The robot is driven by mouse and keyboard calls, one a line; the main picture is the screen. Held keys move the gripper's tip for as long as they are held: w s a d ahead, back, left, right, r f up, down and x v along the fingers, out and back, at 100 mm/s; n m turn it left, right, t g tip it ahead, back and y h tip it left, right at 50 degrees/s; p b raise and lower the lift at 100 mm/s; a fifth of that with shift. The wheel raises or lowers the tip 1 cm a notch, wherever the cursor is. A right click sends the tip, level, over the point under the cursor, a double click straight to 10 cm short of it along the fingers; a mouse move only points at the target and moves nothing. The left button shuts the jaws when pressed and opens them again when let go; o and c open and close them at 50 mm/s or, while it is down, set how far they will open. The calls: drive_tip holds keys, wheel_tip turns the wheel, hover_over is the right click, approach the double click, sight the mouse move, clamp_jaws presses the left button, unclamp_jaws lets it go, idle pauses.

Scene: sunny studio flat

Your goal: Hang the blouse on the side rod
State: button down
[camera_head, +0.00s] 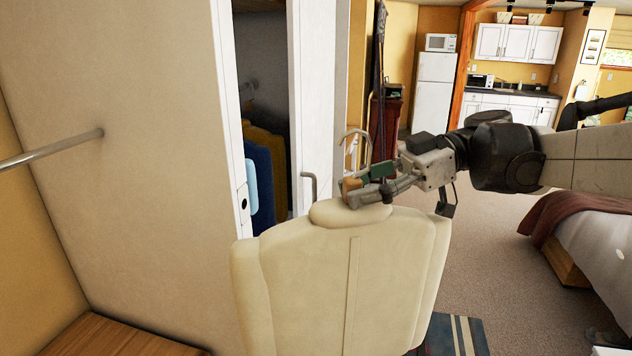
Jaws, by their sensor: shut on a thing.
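A cream blouse (335,275) hangs upright in the middle of the camera_head view, its lower end cut off by the frame. A metal hanger hook (353,138) rises above its collar. My gripper (362,190) comes in from the right and is shut at the hanger's neck just above the collar, holding the blouse in the air; the jaws partly hide the neck. The side rod (50,151) is a bare metal bar at the far left, fixed to the beige panel. The blouse and hook are well to the right of the rod and apart from it.
Dark and yellow garments (262,165) hang inside the opening. A wooden surface (125,335) lies below the rod. A bed (590,225) is at right; carpet is open behind the blouse.

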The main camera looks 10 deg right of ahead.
drive_tip(key=shift+s+a+p, duration=1.75)
drive_tip(key=shift+s+a, duration=0.7)
drive_tip(key=shift+s, duration=3.2)
drive_tip(key=w+a+m+t, duration=0.2)
drive_tip(key=w+a, duration=0.3)
drive_tip(key=a, duration=0.8)
drive_tip(key=w+a+m+t+h, duration=0.1)
drive_tip(key=w+a+m+t, duration=0.2)
drive_tip(key=a, duration=1.1)
drive_tip(key=shift+w+a+m+t+b, duration=0.4)
drive_tip(key=shift+w+t, duration=0.6)
drive_tip(key=shift+w, duration=0.75)
drive_tip(key=shift+d, duration=0.1)
